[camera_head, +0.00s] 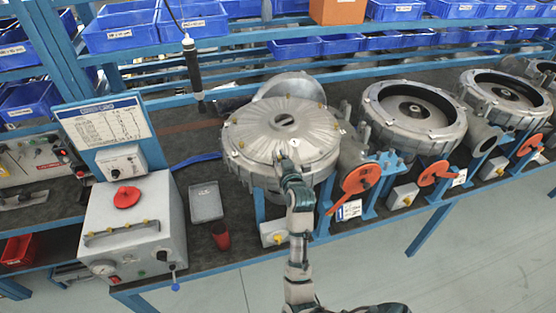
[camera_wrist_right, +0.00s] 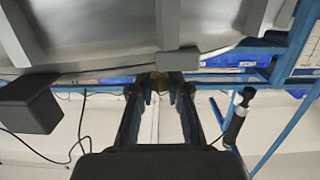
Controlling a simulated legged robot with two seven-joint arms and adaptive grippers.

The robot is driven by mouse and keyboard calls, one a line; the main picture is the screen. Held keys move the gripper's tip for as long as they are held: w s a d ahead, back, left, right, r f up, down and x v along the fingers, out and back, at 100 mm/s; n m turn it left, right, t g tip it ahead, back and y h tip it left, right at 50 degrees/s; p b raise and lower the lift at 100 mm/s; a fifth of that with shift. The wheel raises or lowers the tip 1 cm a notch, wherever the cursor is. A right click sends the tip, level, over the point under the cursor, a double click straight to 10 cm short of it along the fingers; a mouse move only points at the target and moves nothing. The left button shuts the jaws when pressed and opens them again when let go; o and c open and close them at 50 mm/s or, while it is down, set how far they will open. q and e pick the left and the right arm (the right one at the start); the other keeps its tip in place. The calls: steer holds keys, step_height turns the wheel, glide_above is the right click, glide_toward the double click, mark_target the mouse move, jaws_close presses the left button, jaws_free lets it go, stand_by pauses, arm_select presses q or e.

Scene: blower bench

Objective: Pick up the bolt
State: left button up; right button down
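The blower housing (camera_head: 265,130) has a round grey ribbed lid with several small brass-coloured bolts around its rim. My right gripper (camera_head: 287,168) is at the near edge of this lid and hides part of the rim. In the right wrist view, a brass-brown piece, seemingly a bolt (camera_wrist_right: 163,80), shows between the fingertips of my right gripper (camera_wrist_right: 162,92), below the grey housing. The fingers stand apart on both sides of it; whether they touch it is unclear. My left gripper is not in view.
A grey control box (camera_head: 133,225) with a red knob stands at left, beside a grey tray (camera_head: 206,202) and a red cup (camera_head: 221,236). A black tool (camera_head: 193,70) hangs from a cable. Open housings (camera_head: 415,110) and red handwheels (camera_head: 361,178) are at right. Blue bins line the back.

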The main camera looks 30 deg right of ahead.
mark_target(280, 156)
steer(key=shift+a, duration=0.25)
steer(key=shift+d, duration=0.35)
steer(key=shift+r, duration=0.75)
step_height(280, 156, up, 2)
steer(key=shift+s+r+b, duration=0.15)
steer(key=shift+r+b, duration=0.05)
steer(key=shift+b, duration=0.15)
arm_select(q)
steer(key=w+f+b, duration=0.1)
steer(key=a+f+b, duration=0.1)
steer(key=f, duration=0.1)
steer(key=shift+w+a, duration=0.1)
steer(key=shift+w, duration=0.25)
arm_select(e)
steer(key=s+d+r, duration=0.1)
steer(key=s+d, duration=0.8)
steer(key=s, duration=0.3)
steer(key=shift+s+d, duration=0.2)
steer(key=shift+s, duration=0.05)
steer(key=shift+r, duration=0.1)
